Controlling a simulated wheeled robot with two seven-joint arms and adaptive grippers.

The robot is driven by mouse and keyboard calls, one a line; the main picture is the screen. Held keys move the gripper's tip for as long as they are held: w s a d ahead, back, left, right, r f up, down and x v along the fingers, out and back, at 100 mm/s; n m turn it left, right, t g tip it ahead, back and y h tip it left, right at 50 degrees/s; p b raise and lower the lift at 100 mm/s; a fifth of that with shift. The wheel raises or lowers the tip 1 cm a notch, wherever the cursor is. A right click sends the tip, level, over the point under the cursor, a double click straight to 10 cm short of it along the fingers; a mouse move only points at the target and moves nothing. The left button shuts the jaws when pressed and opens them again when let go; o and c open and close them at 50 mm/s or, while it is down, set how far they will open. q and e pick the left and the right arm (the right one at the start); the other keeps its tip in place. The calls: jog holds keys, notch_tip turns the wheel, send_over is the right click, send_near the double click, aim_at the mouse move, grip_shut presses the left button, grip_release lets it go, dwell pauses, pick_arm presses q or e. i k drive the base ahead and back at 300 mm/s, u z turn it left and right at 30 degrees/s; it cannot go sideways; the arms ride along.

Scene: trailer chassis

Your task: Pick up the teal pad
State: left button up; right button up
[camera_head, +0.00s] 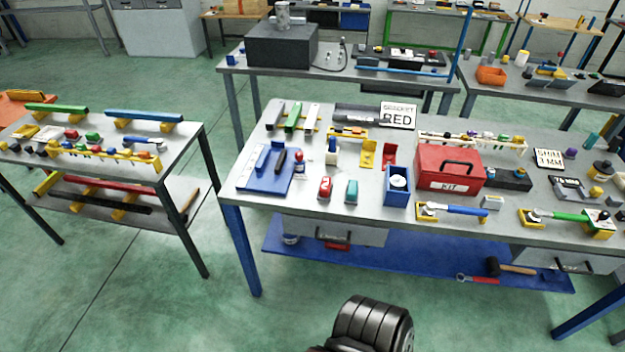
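A small teal block-like pad (351,191) sits on the grey top of the main workbench (290,192), near its front edge. It stands just right of a similar red piece (325,188), with a narrow gap between them, and left of a blue open box (398,199). Nothing covers the teal pad. Neither of my grippers shows in this view.
A red toolbox marked KIT (449,170) stands right of the blue box. A blue board (268,182) with parts lies to the left. Yellow brackets (368,154) stand behind. A second table (175,150) is at left, with open floor between.

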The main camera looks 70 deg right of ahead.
aim_at(352, 193)
jog(key=i, duration=1.75)
jog(key=z, duration=3.35)
